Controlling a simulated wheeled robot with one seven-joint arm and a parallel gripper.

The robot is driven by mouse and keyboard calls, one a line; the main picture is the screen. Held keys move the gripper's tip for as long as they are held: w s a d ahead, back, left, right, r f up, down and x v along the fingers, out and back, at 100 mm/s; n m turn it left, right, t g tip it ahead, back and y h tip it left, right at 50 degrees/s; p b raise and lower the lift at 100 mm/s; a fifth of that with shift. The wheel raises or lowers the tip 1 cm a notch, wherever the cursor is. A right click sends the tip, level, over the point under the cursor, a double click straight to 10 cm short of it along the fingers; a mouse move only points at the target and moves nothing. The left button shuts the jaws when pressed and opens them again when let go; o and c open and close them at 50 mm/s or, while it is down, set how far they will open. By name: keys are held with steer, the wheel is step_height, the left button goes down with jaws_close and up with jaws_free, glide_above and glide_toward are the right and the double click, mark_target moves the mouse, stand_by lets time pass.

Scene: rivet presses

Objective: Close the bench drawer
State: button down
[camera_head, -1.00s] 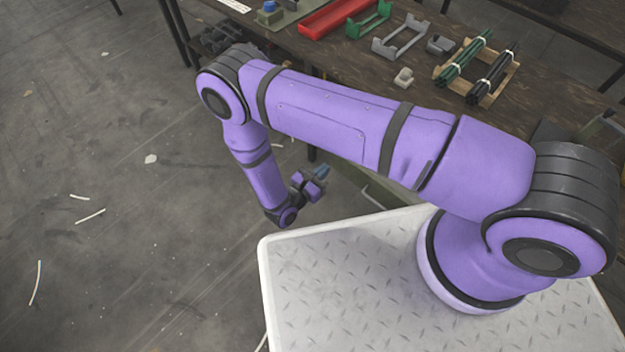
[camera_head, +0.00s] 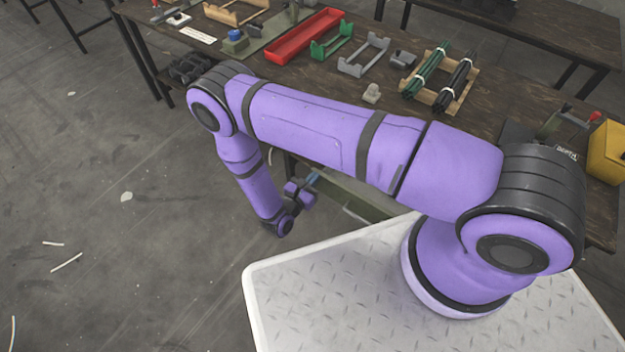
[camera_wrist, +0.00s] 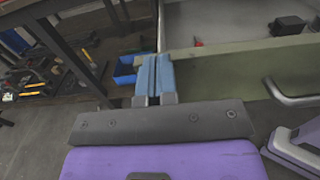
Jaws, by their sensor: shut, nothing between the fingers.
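The bench drawer stands open. Its olive-green front (camera_wrist: 225,74) spans the right of the wrist view, with a metal pull handle (camera_wrist: 291,97) at the far right. Part of the drawer (camera_head: 345,190) shows below the bench top in the head view, mostly hidden by my arm. My gripper (camera_wrist: 154,62) has its blue fingers together and empty, at the left end of the drawer front. I cannot tell whether they touch it. In the head view my gripper (camera_head: 313,180) hangs low in front of the bench, beside the drawer.
A blue bin (camera_wrist: 125,72) sits on a lower shelf left of the fingers. The bench top (camera_head: 290,88) holds a red tray (camera_head: 305,36), cradles and bundled rods (camera_head: 428,70). A yellow bin (camera_head: 608,150) stands at the right. The floor at left is mostly clear.

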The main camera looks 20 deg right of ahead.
steer(key=x, duration=2.2)
steer(key=shift+w+d, duration=0.15)
steer(key=shift+d, duration=0.1)
steer(key=shift+w+d, duration=0.2)
steer(key=shift+d, duration=0.05)
steer(key=shift+r, duration=0.1)
steer(key=shift+s+a, duration=0.15)
steer(key=shift+a, duration=0.15)
steer(key=v, duration=1.4)
